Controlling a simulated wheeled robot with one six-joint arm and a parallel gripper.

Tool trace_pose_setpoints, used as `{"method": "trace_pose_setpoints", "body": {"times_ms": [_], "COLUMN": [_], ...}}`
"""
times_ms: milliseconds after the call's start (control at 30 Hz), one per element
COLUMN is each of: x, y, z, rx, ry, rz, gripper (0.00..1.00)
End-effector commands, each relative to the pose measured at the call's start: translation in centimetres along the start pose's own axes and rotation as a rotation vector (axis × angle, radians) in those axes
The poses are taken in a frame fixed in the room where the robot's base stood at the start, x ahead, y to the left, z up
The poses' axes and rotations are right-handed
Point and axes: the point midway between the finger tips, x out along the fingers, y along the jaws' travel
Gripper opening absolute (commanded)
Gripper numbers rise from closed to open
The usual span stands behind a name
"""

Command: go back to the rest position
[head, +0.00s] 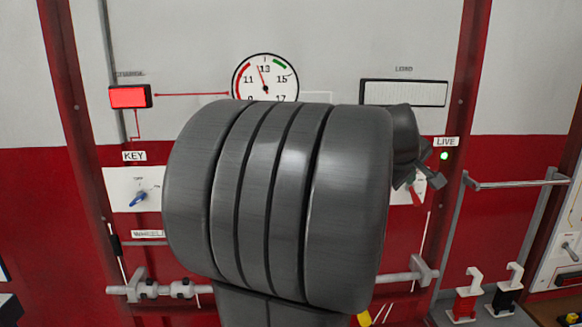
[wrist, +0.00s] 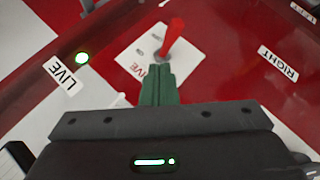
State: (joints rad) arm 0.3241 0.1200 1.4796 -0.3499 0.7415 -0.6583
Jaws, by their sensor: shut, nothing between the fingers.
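My gripper (head: 426,172) shows at the right of the head view, partly hidden behind my large grey arm links. In the wrist view its fingers (wrist: 158,75) are together with nothing between them. They point at a white plate (wrist: 140,52) bearing a red lever (wrist: 173,38). The fingertips overlap the lever's lower end in the picture; I cannot tell whether they touch it. A bit of the red lever (head: 419,187) also shows beside my gripper in the head view.
A green lamp marked LIVE (head: 444,156) is lit beside my gripper. A red lamp (head: 130,96), a dial (head: 265,78) and a blue key switch (head: 138,198) are on the panel. A metal rail (head: 515,183) sticks out at the right. My arm hides the panel's middle.

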Motion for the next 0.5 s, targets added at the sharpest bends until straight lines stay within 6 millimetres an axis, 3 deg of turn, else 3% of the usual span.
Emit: {"method": "trace_pose_setpoints", "body": {"times_ms": [500], "x": [-0.21], "y": [0.17], "z": [-0.25], "rx": [-0.042], "ry": [-0.061], "rz": [-0.037], "gripper": [0.00]}}
